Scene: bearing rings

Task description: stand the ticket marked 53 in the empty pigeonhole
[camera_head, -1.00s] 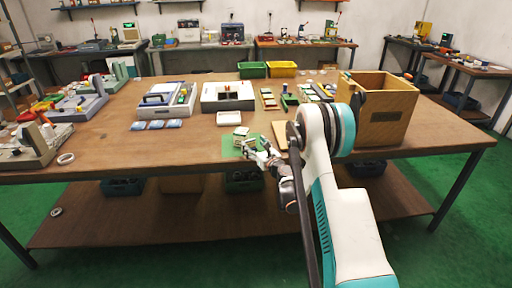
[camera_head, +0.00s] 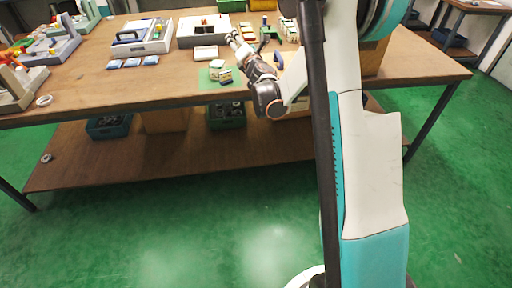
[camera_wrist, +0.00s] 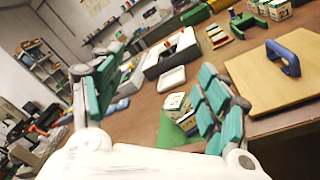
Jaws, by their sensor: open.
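Small pale tickets or blocks with green edges (camera_head: 217,64) lie on a green mat (camera_head: 203,78) near the table's front edge. In the wrist view, one pale block (camera_wrist: 174,101) shows a mark too small to read, so I cannot tell which is 53. A white box with dark compartments (camera_head: 181,42) stands behind them; it also shows in the wrist view (camera_wrist: 150,71). I cannot make out which pigeonhole is empty. My gripper (camera_head: 235,40) is open and empty, above the table near the mat and box. In the wrist view its teal fingers (camera_wrist: 155,98) are wide apart.
A white dish (camera_head: 205,53) lies between box and mat. A wooden board (camera_wrist: 250,85) with a blue handle (camera_wrist: 284,57) lies right of the mat. Several blue pads (camera_head: 131,62) and a blue-grey case (camera_head: 140,43) are left. A wooden box (camera_head: 373,60) stands partly behind my arm.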

